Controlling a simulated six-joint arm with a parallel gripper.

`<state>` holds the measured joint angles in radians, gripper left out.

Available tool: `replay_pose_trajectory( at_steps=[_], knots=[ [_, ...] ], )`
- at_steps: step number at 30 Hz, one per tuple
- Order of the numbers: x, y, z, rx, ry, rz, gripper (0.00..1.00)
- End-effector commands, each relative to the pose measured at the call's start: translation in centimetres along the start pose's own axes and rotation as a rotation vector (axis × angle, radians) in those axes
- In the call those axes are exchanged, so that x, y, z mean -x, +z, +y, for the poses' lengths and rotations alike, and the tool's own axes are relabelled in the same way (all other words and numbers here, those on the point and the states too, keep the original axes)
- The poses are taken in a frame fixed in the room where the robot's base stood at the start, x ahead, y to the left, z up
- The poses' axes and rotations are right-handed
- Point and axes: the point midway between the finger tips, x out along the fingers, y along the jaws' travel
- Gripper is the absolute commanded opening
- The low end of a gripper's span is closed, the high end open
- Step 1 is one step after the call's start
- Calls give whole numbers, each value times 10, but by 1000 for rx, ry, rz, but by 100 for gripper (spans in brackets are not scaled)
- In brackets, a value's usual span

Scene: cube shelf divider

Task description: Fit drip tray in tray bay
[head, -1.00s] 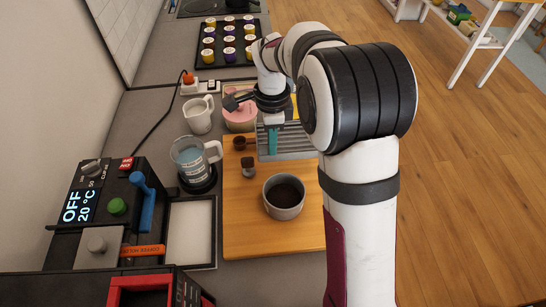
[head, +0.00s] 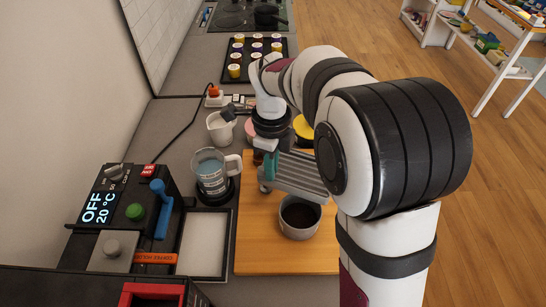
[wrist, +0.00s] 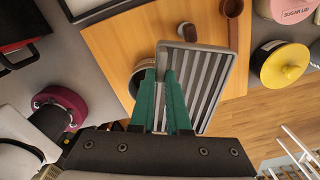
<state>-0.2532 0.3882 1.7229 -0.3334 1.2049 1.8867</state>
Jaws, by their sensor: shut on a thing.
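The drip tray (head: 300,173) is a grey ribbed rectangle. My gripper (head: 268,178) has teal fingers shut on one edge of it and holds it above the wooden board, near the grounds cup. In the wrist view the tray (wrist: 207,82) extends to the right of the fingers (wrist: 168,75). The tray bay appears to be the pale rectangular recess with a dark frame (head: 204,244), beside the coffee machine and left of the board. It is empty, and the tray is up and to its right in the head view.
A glass jug (head: 212,175) stands on a dark round base just behind the bay. A grey cup with dark contents (head: 300,217) stands on the wooden board (head: 270,257) under the tray. The coffee machine (head: 110,225) borders the bay on the left.

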Motion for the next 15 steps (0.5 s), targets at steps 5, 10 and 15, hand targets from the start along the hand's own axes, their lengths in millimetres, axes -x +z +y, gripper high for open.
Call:
replay_pose_trajectory(
  at_steps=[5, 10, 15],
  knots=[
    [-28, 0, 0, -1, 2, 1, 0],
    [-29, 0, 0, 0, 0, 0, 0],
    [-32, -1, 0, 0, 1, 1, 0]
  ],
)
